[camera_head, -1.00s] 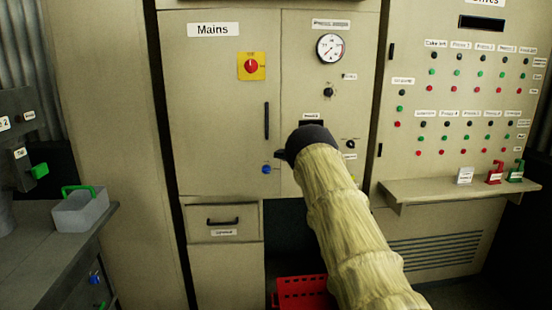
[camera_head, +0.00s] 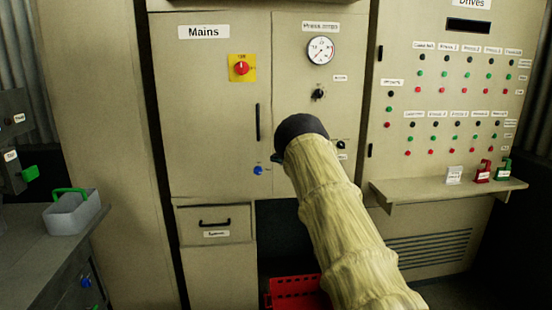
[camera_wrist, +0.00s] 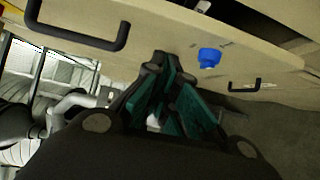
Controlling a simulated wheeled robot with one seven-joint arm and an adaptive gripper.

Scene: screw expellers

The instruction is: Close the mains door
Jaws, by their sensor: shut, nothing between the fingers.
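The mains door (camera_head: 205,130) is the beige panel labelled Mains at the centre left of the head view. It looks flush with the cabinet front. It carries a red switch on a yellow plate (camera_head: 242,68), a black vertical handle (camera_head: 257,122) and a blue knob (camera_head: 258,170). In the wrist view I see a black handle (camera_wrist: 88,40) and the blue knob (camera_wrist: 208,57). My gripper (camera_wrist: 158,64) is shut and empty, close to the panel between handle and knob. Contact cannot be told. In the head view my arm hides most of the gripper.
A drawer (camera_head: 190,226) is below the door. A red crate (camera_head: 297,285) stands in the dark opening lower down. A shelf (camera_head: 420,193) with small tags and padlocks juts out at right. A grey tub (camera_head: 75,215) sits on the left bench.

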